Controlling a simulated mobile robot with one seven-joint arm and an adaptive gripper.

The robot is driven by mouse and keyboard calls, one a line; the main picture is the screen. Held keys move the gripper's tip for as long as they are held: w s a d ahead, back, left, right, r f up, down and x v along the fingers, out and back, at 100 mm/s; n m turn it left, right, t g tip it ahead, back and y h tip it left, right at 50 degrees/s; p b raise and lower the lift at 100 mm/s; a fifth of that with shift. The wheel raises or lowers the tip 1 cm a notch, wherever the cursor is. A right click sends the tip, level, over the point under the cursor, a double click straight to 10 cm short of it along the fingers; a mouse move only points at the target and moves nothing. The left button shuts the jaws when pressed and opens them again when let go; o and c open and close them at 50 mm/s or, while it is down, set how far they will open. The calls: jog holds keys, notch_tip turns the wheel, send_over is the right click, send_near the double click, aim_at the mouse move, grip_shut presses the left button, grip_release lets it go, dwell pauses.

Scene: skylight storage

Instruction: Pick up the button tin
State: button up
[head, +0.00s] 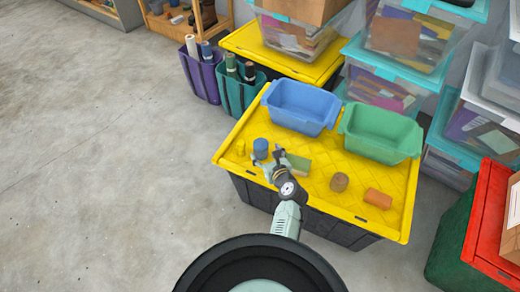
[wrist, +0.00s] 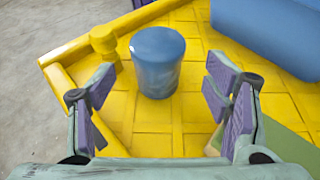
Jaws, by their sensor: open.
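A blue cylinder (head: 261,148), which looks like the button tin, stands upright on the yellow lid (head: 330,160) of a black storage box. In the wrist view the blue tin (wrist: 157,62) stands ahead of the jaws and a little left of centre, with a plain flat top. My gripper (head: 267,161) is open and empty just on the near side of the tin. In the wrist view my gripper (wrist: 160,90) has its purple-padded fingers wide apart, with lid showing between each finger and the tin.
A small yellow piece (head: 240,148) stands left of the tin. A green block (head: 298,162) lies close right of my gripper. A brown cylinder (head: 340,182) and an orange block (head: 378,198) are further right. Blue (head: 301,105) and green bins (head: 380,133) stand behind.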

jog(key=shift+f+x, duration=0.15)
jog(key=shift+x, duration=1.4)
jog(key=shift+f+x, duration=0.15)
jog(key=shift+x, duration=1.45)
jog(key=shift+s+a, duration=0.1)
jog(key=shift+s, duration=0.1)
jog(key=shift+c, duration=0.2)
jog(key=c, duration=1.3)
